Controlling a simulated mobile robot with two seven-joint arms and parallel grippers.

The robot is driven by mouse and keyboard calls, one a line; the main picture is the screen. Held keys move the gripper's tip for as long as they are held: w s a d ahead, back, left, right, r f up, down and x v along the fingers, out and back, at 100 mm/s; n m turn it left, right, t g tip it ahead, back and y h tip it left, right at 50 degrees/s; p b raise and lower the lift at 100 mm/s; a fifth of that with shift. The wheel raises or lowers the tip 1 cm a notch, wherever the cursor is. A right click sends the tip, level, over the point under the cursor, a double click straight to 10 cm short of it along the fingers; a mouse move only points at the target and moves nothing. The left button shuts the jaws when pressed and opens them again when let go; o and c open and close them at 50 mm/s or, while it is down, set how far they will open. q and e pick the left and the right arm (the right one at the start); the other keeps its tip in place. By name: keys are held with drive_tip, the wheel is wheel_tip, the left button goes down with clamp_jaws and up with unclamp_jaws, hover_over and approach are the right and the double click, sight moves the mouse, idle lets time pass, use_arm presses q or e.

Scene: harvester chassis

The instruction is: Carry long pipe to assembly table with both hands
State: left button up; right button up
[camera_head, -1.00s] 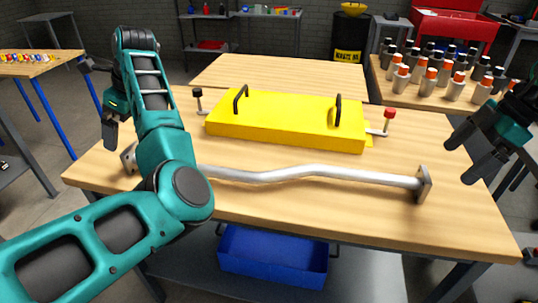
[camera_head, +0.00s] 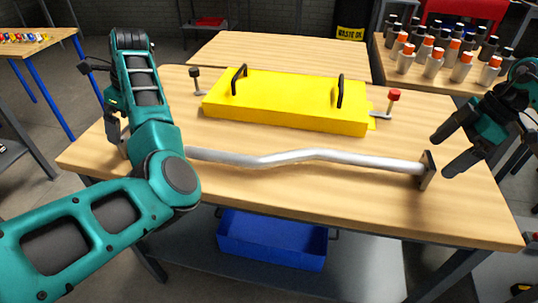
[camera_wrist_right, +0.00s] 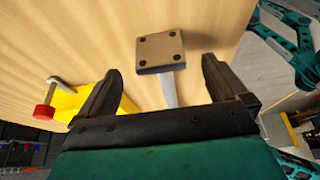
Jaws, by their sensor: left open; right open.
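The long pipe (camera_head: 262,161) is a bent silver tube lying on the near wooden table (camera_head: 330,215), with a square flange at its right end. Its left end is hidden behind my left arm. My left gripper (camera_head: 117,135) is at the table's left side, near that hidden end; its fingers are partly covered by the arm. My right gripper (camera_head: 447,150) is open and empty, just right of the flange. In the right wrist view, the square flange (camera_wrist_right: 159,52) with bolt holes shows beyond and between the open fingers (camera_wrist_right: 163,78), apart from them.
A yellow cover (camera_head: 285,100) with black handles lies behind the pipe, with a red-knobbed clamp (camera_head: 393,98) beside it. Bottles (camera_head: 434,62) crowd a table at back right. Another bare table (camera_head: 280,50) stands behind. A blue bin (camera_head: 270,238) sits below.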

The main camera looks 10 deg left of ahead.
sight(426, 164)
use_arm(q)
drive_tip(key=x, duration=0.7)
use_arm(e)
drive_tip(key=x, duration=0.7)
use_arm(q)
drive_tip(key=shift+r, duration=0.1)
clamp_jaws()
use_arm(e)
drive_tip(key=shift+r, duration=0.1)
clamp_jaws()
use_arm(q)
drive_tip(key=shift+w+r, duration=0.15)
drive_tip(key=shift+r, duration=0.05)
use_arm(e)
drive_tip(key=shift+w+r, duration=0.15)
drive_tip(key=shift+r, duration=0.05)
